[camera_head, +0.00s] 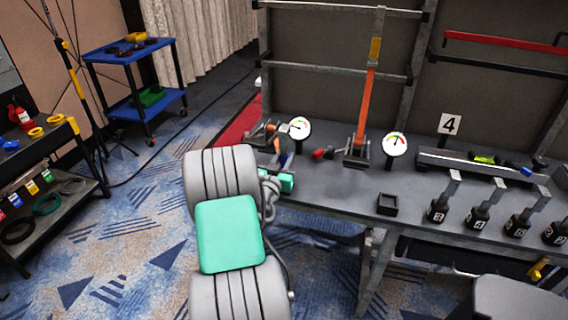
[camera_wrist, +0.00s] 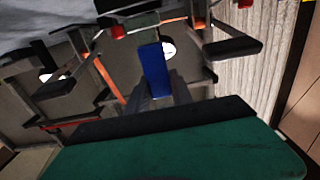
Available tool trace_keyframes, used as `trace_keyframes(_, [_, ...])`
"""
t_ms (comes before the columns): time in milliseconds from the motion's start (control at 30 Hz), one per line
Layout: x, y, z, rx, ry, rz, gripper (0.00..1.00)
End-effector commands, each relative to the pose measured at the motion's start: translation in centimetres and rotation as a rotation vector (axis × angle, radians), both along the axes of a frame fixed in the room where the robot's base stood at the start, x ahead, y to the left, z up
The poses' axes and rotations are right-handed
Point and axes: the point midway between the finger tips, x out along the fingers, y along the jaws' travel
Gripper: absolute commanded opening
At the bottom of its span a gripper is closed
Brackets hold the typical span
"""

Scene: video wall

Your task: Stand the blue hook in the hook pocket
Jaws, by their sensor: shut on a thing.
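My gripper (camera_wrist: 160,88) is shut on the blue hook (camera_wrist: 153,68), which shows in the wrist view as a flat blue bar between the two grey fingers. In the head view a small bit of the blue hook (camera_head: 283,159) shows beyond my gripper, near the left end of the bench. The arm hides most of the gripper there, and I cannot tell the hook's full shape or tilt. A small black open-topped box (camera_head: 388,204), which may be the hook pocket, stands on the bench to the right, apart from the hook.
The grey bench (camera_head: 340,190) carries two round gauges (camera_head: 299,127), an orange strap (camera_head: 364,110) on a ratchet, and a row of black numbered weights (camera_head: 437,211) at right. A long tray (camera_head: 480,165) lies behind them. The bench around the black box is clear.

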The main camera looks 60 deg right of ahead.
Motion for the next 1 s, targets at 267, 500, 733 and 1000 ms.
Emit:
trace_keyframes(267, [0.06, 0.05, -1.46, -0.003, 0.0, 0.001, 0.0])
trace_keyframes(500, [0.04, 0.07, -2.01, -0.002, 0.0, 0.001, 0.0])
trace_keyframes(733, [0.03, 0.09, -1.88, 0.0, 0.0, 0.001, 0.46])
trace_keyframes(1000, [0.03, 0.1, -1.8, 0.0, 0.0, 0.001, 0.49])
